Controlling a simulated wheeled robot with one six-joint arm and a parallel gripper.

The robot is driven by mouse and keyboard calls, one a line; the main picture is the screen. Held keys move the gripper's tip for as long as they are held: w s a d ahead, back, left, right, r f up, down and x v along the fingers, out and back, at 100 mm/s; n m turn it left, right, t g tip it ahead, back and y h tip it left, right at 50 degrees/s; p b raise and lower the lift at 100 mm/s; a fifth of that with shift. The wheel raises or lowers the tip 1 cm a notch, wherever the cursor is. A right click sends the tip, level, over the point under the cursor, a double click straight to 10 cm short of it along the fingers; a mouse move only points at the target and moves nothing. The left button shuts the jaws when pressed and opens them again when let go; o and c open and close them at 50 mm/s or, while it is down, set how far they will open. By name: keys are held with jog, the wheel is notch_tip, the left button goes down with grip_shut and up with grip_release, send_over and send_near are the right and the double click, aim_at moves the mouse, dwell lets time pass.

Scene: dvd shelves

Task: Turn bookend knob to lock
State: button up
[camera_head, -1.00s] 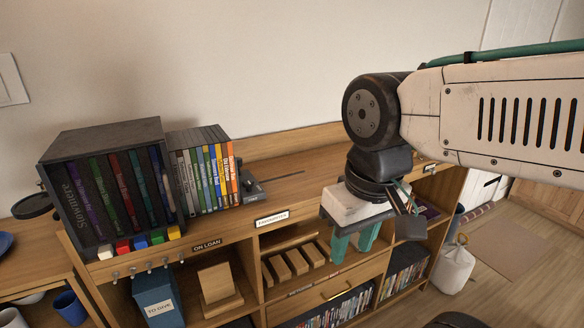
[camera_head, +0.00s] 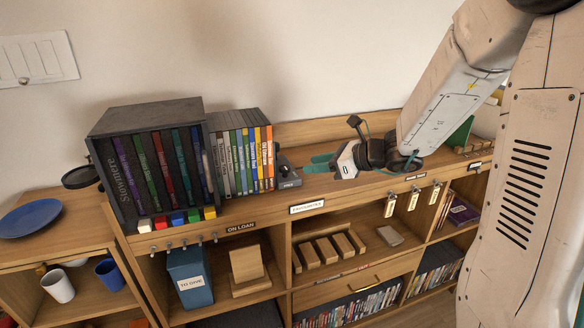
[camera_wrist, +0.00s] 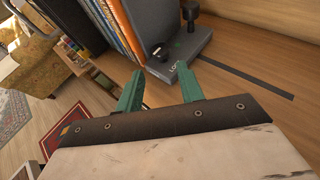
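The dark grey bookend (camera_head: 289,181) stands on the shelf top at the right end of the DVD row. In the wrist view the bookend (camera_wrist: 203,38) shows its base with lettering that looks like "LOCK". A small black knob (camera_wrist: 160,50) sits on the base near the cases, and a larger black knob (camera_wrist: 190,12) stands farther back. My gripper (camera_head: 308,163) points left at the bookend, just to its right. In the wrist view its two green fingers (camera_wrist: 160,75) are apart with nothing between them, short of the small knob.
Upright DVD cases (camera_head: 240,160) stand left of the bookend, beside a black box of cases (camera_head: 150,165). In the wrist view a dark slot (camera_wrist: 245,78) runs along the wooden top. The wall is behind; key tags (camera_head: 390,205) hang on the front.

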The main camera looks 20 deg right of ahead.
aim_at(288, 168)
jog(key=x, duration=0.7)
jog(key=shift+w+a, duration=0.25)
jog(key=shift+w, duration=0.05)
jog(key=c, duration=0.7)
